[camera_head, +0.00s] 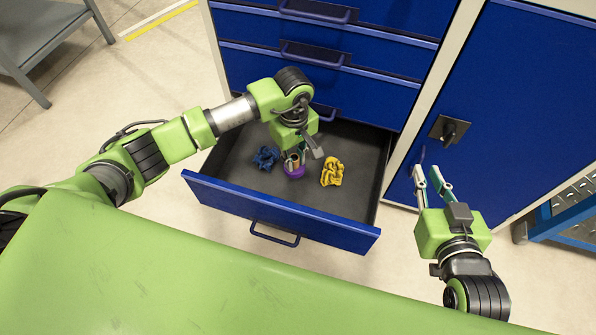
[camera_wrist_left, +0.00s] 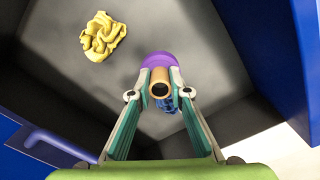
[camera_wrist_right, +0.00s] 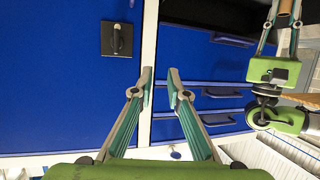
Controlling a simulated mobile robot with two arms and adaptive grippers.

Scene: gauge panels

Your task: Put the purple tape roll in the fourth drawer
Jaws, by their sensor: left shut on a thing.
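The purple tape roll (camera_head: 294,173) has a brown core and sits low inside the open drawer (camera_head: 225,193), near its middle. My left gripper (camera_head: 295,158) reaches down into this drawer with its fingers shut on the roll. The roll also shows at the fingertips in the left wrist view (camera_wrist_left: 159,57). I cannot tell whether it touches the drawer floor. The open drawer is below several closed blue drawer fronts (camera_head: 318,82). My right gripper (camera_head: 427,172) is open and empty, in front of the blue cabinet door; its spread fingers show in the right wrist view (camera_wrist_right: 160,80).
In the drawer, a crumpled blue thing (camera_head: 266,158) lies left of the roll and a crumpled yellow thing (camera_head: 332,172) lies right. The cabinet door (camera_head: 510,90) has a black latch (camera_head: 449,130). A grey table (camera_head: 40,35) stands far left.

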